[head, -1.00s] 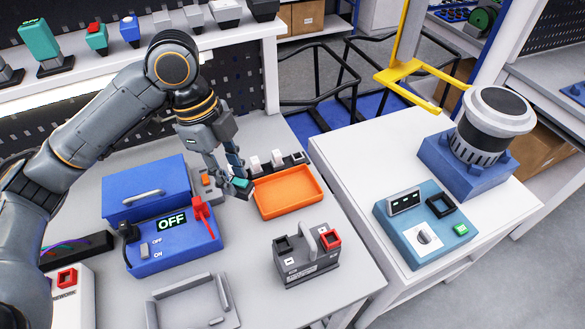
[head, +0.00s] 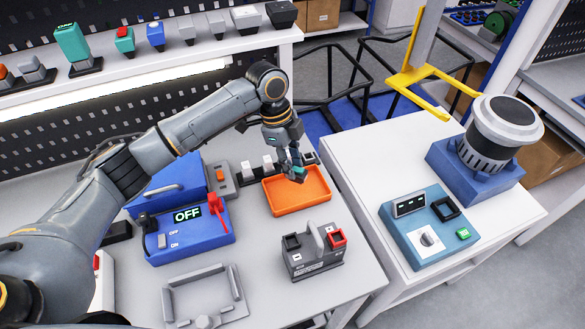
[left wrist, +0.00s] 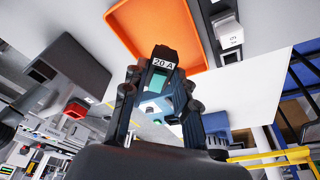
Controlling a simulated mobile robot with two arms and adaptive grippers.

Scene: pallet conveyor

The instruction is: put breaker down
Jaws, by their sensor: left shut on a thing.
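The breaker (left wrist: 163,62), a dark block with a white "20 A" label and a teal part, is between the fingers of my left gripper (left wrist: 160,95) in the left wrist view. In the head view my left gripper (head: 291,170) is shut on the breaker (head: 299,175), above the orange tray (head: 302,209). The tray looks empty, and its orange base also shows in the left wrist view (left wrist: 190,30). I cannot tell the exact gap between breaker and tray. My right gripper is not in view.
A blue box with an OFF display (head: 190,237) stands left of the tray. A grey battery-like unit (head: 312,258) is in front of it, and a grey holder frame (head: 203,297) lies at the front left. White breakers (head: 268,164) stand behind the tray.

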